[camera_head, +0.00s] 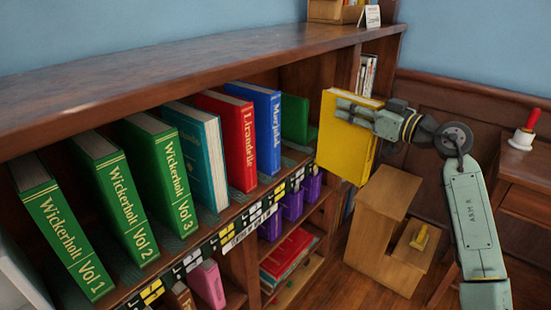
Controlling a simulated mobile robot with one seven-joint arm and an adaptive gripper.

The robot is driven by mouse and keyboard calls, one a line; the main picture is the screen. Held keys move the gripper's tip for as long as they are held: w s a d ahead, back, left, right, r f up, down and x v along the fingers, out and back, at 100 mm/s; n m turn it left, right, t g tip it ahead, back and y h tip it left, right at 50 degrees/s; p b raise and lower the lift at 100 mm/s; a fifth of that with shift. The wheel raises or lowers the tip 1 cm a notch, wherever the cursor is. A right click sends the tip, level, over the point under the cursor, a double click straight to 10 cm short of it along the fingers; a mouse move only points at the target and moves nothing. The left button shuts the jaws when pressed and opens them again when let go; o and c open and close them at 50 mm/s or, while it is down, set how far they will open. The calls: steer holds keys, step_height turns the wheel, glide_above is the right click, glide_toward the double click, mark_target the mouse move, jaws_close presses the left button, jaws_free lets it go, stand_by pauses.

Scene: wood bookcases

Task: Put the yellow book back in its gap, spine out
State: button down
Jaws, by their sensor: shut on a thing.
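The yellow book (345,150) is upright and slightly tilted in the air, in front of the right end of the bookcase. My gripper (354,112) is shut on its upper part, with the fingers across the top corner. Most of a plain yellow cover faces me; I cannot make out a title on it. On the upper shelf stand green Wickerholt volumes (165,170), a teal book (203,150), a red book (232,140) and a blue book (263,125). Spaces show between several books; I cannot tell which fits the yellow one.
The bookcase top (180,70) overhangs the shelf. Purple items (292,205), a pink book (208,284) and red books (288,252) fill lower shelves. A wooden step stool (375,240) stands below the held book. A side table (525,165) with a red-handled bell is at right.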

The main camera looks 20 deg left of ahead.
steer(key=s+a+r+n+g+y, duration=0.1)
steer(key=s+a+r+n+g, duration=0.1)
steer(key=s+a+r, duration=0.3)
steer(key=w+f+p+x, duration=0.1)
steer(key=f+p+x, duration=0.1)
steer(key=x, duration=1.5)
steer(key=shift+w+d+f+p, duration=0.2)
steer(key=shift+d+f+p, duration=0.15)
steer(key=shift+p, duration=0.1)
steer(key=c, duration=1.2)
jaws_free()
steer(key=shift+f, duration=0.25)
